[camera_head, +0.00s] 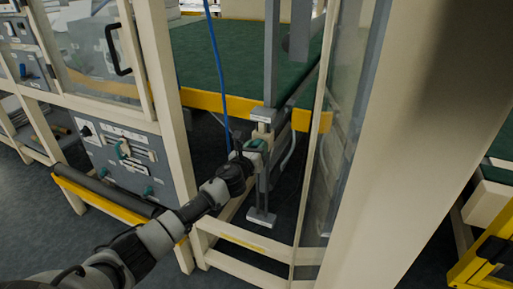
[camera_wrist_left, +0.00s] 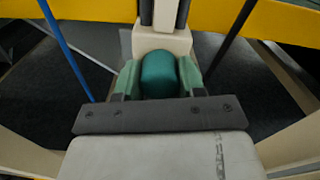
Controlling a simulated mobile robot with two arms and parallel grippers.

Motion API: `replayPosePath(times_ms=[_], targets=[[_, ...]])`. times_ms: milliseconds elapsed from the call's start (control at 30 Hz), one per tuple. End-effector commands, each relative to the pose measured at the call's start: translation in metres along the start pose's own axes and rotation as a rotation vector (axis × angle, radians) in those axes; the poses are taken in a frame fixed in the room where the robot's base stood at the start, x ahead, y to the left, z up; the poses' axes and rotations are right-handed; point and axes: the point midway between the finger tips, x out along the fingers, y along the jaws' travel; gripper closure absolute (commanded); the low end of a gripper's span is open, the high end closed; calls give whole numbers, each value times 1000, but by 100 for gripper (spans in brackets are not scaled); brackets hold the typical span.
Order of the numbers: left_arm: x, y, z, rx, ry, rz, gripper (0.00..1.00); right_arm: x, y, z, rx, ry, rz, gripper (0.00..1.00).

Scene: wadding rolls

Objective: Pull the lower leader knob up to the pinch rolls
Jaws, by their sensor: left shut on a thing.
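The lower leader knob is a rounded teal knob (camera_wrist_left: 158,73) in the left wrist view. It sits just below a cream block (camera_wrist_left: 161,42) with two dark rods above it. My left gripper (camera_wrist_left: 158,80) has its two green fingers on either side of the knob and is shut on it. In the head view, my left gripper (camera_head: 256,147) is at the end of the arm reaching in from the lower left, beside a grey upright post (camera_head: 263,185). The knob is mostly hidden there. I cannot make out the pinch rolls for certain. My right gripper is not in view.
A blue cable (camera_head: 217,65) hangs just left of the gripper. A green bed with a yellow edge (camera_head: 200,99) lies above and behind it. Cream frame posts (camera_head: 168,130) and a clear panel (camera_head: 345,130) flank the opening. A low cream rail (camera_head: 240,236) crosses below.

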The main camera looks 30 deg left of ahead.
Motion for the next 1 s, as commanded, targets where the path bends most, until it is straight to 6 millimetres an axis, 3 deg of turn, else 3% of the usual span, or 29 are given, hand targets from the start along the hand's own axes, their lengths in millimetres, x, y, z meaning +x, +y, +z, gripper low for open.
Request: replayPosePath(times_ms=[267, 300, 433, 767, 1000], targets=[[2, 0, 8, -1, -12, 0, 100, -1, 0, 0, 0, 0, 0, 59], [2, 0, 8, -1, -13, 0, 54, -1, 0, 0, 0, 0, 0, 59], [1, 0, 6, -1, -10, 0, 35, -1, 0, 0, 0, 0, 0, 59], [-2, 0, 4, 0, -5, 0, 35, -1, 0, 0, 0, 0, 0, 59], [-34, 1, 3, 3, -4, -2, 35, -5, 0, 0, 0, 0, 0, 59]])
